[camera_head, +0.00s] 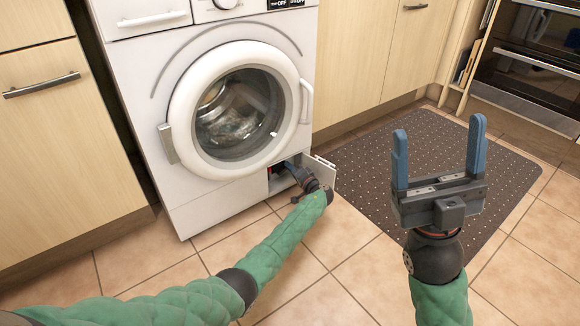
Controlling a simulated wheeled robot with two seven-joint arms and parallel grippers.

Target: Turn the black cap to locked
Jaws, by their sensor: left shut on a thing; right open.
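The open filter compartment (283,186) is at the lower right of the white washing machine (215,205). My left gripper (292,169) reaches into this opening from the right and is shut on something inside. The black cap cannot be made out; the gripper and the compartment's shade hide it, and the thing held appears to be this cap. A small patch of red shows beside the gripper. My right gripper (440,150) is open and empty, fingers pointing up, above the dark mat.
The small compartment flap (324,172) stands open to the right of my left gripper. The round washer door (235,110) is closed above it. A dotted dark mat (350,150) lies on the tiled floor. Wooden cabinets (65,130) flank the machine; an oven (530,75) is at right.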

